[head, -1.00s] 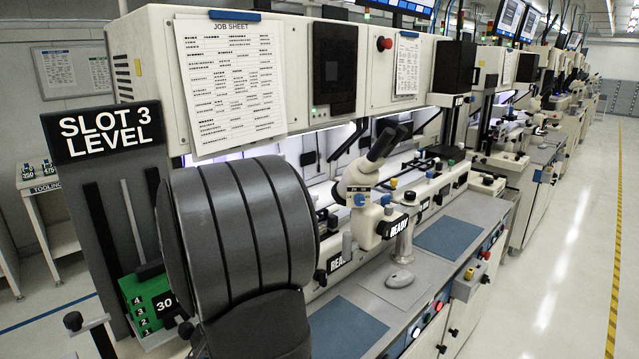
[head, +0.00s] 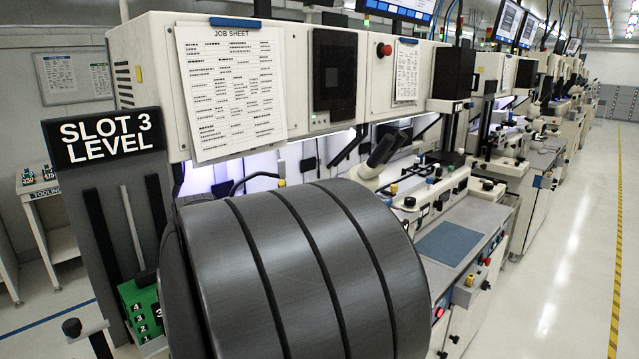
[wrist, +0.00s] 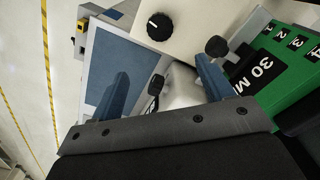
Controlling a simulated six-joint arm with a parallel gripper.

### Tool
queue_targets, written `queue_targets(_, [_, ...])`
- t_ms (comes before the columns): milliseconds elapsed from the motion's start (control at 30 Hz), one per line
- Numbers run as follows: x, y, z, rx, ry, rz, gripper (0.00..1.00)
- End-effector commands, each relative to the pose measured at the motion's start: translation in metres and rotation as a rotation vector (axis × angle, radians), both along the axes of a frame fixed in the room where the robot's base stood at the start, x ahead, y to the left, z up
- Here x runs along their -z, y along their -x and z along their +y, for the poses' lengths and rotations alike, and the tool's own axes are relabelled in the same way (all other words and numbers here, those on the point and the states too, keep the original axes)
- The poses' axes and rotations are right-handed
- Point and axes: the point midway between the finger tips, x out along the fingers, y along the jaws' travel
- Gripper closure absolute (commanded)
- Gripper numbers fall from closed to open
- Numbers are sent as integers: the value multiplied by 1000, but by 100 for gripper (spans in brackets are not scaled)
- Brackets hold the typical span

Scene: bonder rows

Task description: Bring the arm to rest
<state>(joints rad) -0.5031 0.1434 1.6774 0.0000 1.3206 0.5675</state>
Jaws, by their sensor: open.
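My gripper (wrist: 163,97) shows in the wrist view as two blue-grey fingers set wide apart on a dark plate. It is open, and I see nothing held between the fingers. Past the fingers are a white machine body, black knobs and the bench with a blue mat (wrist: 118,72). In the head view a large dark grey ribbed part of my own arm fills the lower middle. It hides the gripper and much of the nearest bench there.
The SLOT 3 LEVEL post (head: 108,137) stands at left, with a green numbered block (head: 142,308) low on it. A job sheet (head: 232,90) hangs on the nearest machine. A microscope (head: 382,160) is partly hidden behind my arm. The aisle (head: 560,250) at right is clear.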

Motion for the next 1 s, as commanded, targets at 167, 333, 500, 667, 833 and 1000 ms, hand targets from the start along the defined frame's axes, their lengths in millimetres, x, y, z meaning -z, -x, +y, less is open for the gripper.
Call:
queue_targets(167, [30, 1, -1, 0, 3, 5, 27])
queue_targets(333, [64, 1, 0, 0, 3, 5, 27])
queue_targets(500, [99, 1, 0, 0, 3, 5, 27])
queue_targets(667, [131, 1, 0, 0, 3, 4, 27])
queue_targets(833, [165, 1, 0, 0, 3, 5, 27])
queue_targets(1000, [171, 0, 0, -102, 0, 0, 27])
